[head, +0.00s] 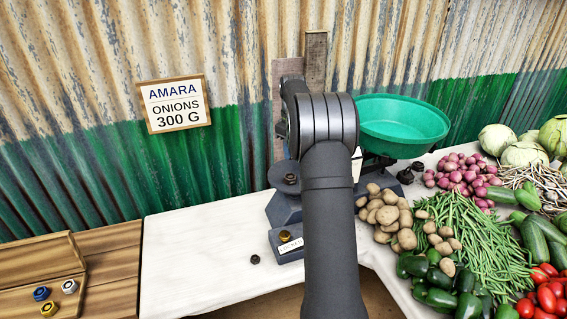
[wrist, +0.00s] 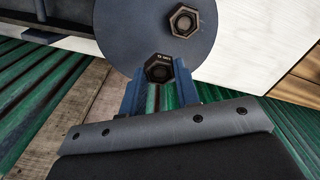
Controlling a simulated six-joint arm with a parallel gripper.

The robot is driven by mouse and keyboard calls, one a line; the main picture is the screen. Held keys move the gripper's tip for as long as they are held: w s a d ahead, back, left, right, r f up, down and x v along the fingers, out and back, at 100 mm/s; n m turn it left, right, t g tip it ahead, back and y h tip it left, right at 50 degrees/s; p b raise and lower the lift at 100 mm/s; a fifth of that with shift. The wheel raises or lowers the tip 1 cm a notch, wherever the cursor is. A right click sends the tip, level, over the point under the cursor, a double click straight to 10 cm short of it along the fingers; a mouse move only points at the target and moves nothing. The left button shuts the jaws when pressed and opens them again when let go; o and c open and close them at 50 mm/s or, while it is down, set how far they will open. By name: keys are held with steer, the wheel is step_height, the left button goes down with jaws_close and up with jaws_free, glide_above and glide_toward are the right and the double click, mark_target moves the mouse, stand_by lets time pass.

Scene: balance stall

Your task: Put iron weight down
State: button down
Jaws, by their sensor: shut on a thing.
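In the wrist view, the two blue fingers of my gripper (wrist: 160,92) are shut on a dark hexagonal iron weight (wrist: 159,68). The held weight is at the edge of a round grey plate (wrist: 125,30); I cannot tell whether it touches the plate. Another hexagonal weight (wrist: 184,21) sits on that plate, just beyond the held one. In the head view, my arm hides the gripper and the held weight. A dark weight (head: 290,179) shows left of my arm, on a blue-grey part of the balance.
A green pan (head: 403,125) stands right of my arm, with dark weights (head: 403,176) near it. Vegetables fill the right side. The white table (head: 195,255) is mostly clear at left.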

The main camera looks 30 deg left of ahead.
mark_target(282, 170)
steer(key=a+f, duration=0.2)
steer(key=a, duration=0.1)
steer(key=shift+a, duration=0.15)
steer(key=shift+f, duration=2)
steer(key=c, duration=1.1)
jaws_free()
steer(key=shift+f, duration=0.15)
step_height(282, 170, up, 12)
steer(key=shift+r, duration=0.2)
steer(key=shift+f, duration=0.1)
